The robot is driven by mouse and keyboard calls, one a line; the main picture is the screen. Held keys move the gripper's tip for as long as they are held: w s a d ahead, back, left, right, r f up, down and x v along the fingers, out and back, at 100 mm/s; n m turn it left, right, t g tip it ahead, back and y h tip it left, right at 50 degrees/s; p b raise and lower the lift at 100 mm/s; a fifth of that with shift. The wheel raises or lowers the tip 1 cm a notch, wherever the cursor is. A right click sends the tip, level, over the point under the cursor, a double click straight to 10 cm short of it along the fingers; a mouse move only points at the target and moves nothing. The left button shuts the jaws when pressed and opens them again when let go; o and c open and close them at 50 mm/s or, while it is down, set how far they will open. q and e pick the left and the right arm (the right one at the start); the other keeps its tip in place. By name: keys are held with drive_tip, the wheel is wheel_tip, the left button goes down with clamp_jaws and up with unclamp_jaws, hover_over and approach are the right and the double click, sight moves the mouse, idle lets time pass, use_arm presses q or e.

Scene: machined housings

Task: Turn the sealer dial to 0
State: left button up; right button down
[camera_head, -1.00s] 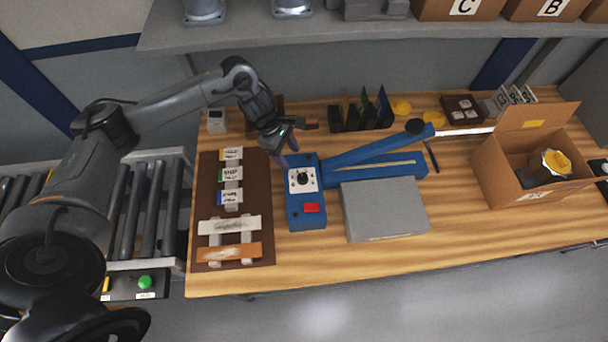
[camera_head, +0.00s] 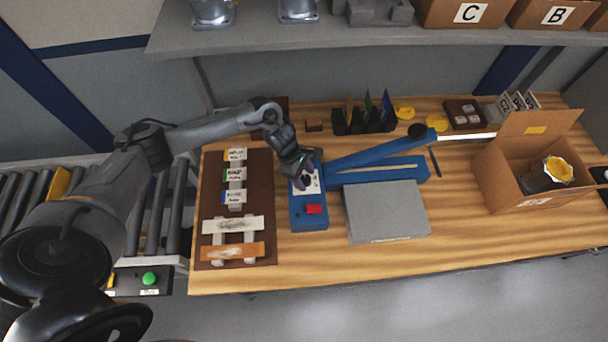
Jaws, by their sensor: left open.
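The blue sealer (camera_head: 308,219) stands on the wooden table, with its long blue arm (camera_head: 372,151) reaching right. Its white dial plate (camera_head: 313,188) shows only in part. My left gripper (camera_head: 304,178) is open and sits over the dial plate, pointing down. It hides the dial knob, so I cannot read the setting or tell whether the fingers touch it. A red button (camera_head: 314,209) is in front of the plate. My right gripper is not in view.
A brown board (camera_head: 260,205) with labelled pieces lies left of the sealer. A grey plate (camera_head: 386,211) lies right of it. An open cardboard box (camera_head: 488,178) holds a yellow-topped part. A shelf (camera_head: 360,38) runs above the back. The front table strip is clear.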

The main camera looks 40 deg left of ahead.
use_arm(q)
drive_tip(key=shift+c, duration=0.3)
drive_tip(key=c, duration=0.9)
drive_tip(key=shift+c, duration=0.2)
